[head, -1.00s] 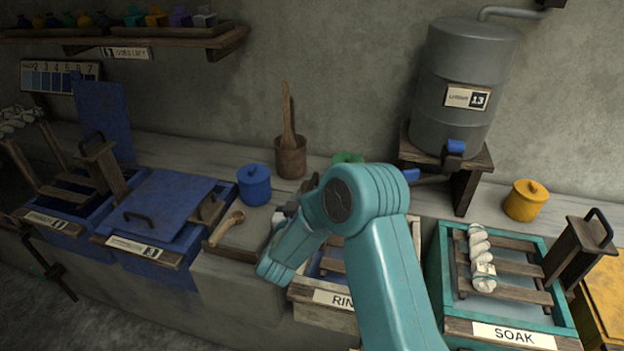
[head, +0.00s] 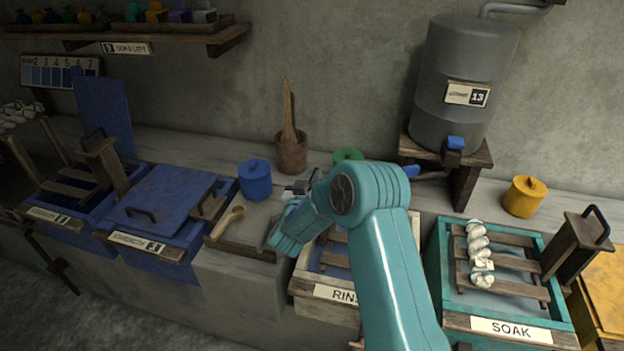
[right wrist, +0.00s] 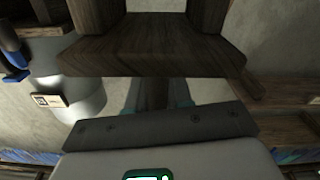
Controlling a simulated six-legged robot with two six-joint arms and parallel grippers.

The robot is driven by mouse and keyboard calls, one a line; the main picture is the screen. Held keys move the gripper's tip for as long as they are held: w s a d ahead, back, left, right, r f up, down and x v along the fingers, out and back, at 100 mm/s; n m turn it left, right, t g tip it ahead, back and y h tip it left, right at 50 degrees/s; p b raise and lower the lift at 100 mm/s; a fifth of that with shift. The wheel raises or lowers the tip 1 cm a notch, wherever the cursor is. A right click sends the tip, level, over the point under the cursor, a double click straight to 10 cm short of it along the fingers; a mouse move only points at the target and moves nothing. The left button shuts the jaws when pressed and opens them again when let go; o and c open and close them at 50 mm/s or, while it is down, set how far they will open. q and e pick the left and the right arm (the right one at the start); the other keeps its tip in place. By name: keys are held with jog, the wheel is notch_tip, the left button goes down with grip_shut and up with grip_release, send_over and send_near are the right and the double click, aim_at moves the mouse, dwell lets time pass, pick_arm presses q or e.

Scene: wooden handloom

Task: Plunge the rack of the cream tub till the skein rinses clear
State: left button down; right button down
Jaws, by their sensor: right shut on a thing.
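The cream tub (head: 303,286), with a label starting "RIN", stands in the middle of the bench, partly hidden by my right arm. Wooden slats of its rack (head: 334,258) show inside, over bluish liquid. My right gripper (head: 301,187) is at the tub's back left, shut on what looks like the rack's wooden handle, mostly hidden in the head view. In the right wrist view a broad dark wooden piece (right wrist: 150,55) with uprights fills the space before the gripper. No skein shows in the visible part of this tub. My left gripper is out of view.
A teal SOAK tub (head: 435,285) with a white twisted skein (head: 480,255) on its rack stands right. Blue tubs (head: 150,245) stand left, and a wooden spoon (head: 228,221) lies between. A grey urn (head: 462,90) with a blue tap stands behind.

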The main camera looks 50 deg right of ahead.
jog(key=shift+d+r+p, duration=0.1)
jog(key=shift+r+p, duration=0.3)
jog(key=shift+r, duration=1.3)
jog(key=c, duration=1.1)
grip_release()
jog(key=shift+r, duration=0.1)
jog(key=shift+c, duration=0.2)
jog(key=shift+s, duration=0.2)
jog(key=shift+w, duration=0.15)
jog(key=b+v, duration=0.3)
jog(key=v, duration=1.3)
